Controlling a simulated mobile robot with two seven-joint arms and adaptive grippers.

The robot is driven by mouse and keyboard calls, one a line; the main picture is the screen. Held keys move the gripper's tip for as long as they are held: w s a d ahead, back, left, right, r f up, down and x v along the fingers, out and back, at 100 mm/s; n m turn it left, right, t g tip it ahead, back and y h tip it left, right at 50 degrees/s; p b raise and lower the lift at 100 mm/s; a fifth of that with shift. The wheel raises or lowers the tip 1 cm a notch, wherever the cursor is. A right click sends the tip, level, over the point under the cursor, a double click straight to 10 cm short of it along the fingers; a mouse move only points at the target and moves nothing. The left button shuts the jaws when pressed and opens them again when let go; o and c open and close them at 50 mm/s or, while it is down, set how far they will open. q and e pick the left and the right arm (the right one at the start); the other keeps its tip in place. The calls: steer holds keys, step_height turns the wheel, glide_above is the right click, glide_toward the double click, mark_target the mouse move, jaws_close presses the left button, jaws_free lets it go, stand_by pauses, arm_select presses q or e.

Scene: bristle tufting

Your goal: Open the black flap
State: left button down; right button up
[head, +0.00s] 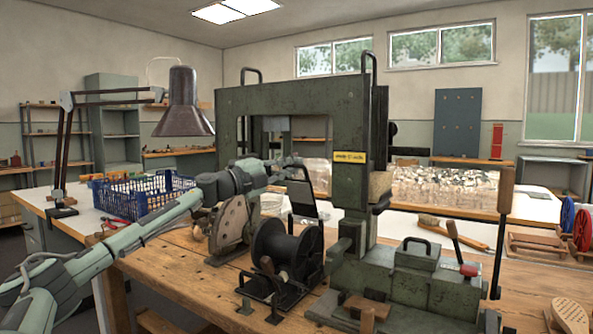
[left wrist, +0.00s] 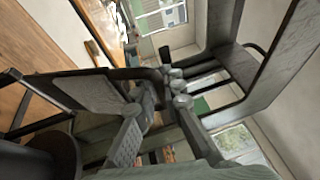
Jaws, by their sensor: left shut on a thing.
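The black flap (head: 302,196) is a small dark panel in the opening of the green machine frame (head: 345,125), above the black spool. It stands tilted. My left gripper (head: 292,168) reaches in from the left and is at the flap's upper end. In the left wrist view the flap (left wrist: 92,92) shows as a dark grey plate with a black rim. There my left gripper (left wrist: 165,88) has its fingers closed around a part at the flap's edge; the exact grip is partly hidden by the fingers. My right gripper is not in view.
A blue crate (head: 150,191) and a desk lamp (head: 184,105) are behind the arm. A brush (head: 452,232) lies to the right.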

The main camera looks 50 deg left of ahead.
arm_select(q)
steer(key=shift+w+a+r, duration=0.1)
steer(key=shift+w+r, duration=0.05)
steer(key=shift+w, duration=0.05)
stand_by(0.4)
